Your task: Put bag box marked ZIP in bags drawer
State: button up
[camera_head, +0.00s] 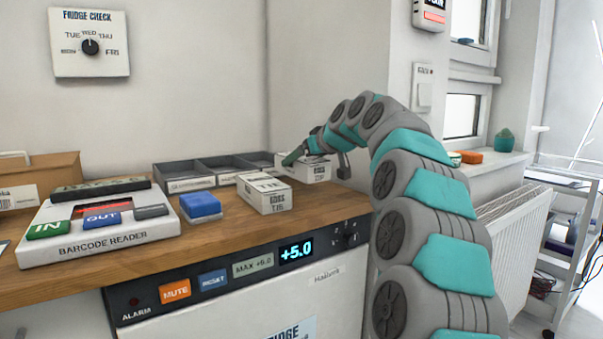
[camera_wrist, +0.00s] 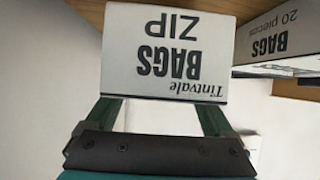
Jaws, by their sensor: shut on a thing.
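My gripper (camera_wrist: 158,104) is shut on the white bag box marked ZIP (camera_wrist: 165,50). In the wrist view its label, "Tintvale BAGS ZIP", appears upside down between the two green fingers. In the head view, my gripper (camera_head: 297,157) is at the back of the counter, with the held box (camera_head: 317,174) partly behind a finger. I cannot tell whether it touches the counter. A second white bag box (camera_head: 265,194), apparently marked TIE, stands nearer the front. A box marked "BAGS 20 pieces" (camera_wrist: 277,33) shows at the right of the wrist view. No drawer labelled for bags is clearly visible.
A grey tray with compartments (camera_head: 190,184) stands left of the held box. A blue block (camera_head: 201,206) and a barcode reader (camera_head: 100,228) are on the wooden counter (camera_head: 230,228). A fridge (camera_head: 250,305) is below; a radiator (camera_head: 510,235) is at right.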

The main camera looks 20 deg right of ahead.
aim_at(302, 172)
jog(key=shift+f, duration=1.7)
jog(key=o, duration=1.5)
jog(key=shift+f, duration=0.1)
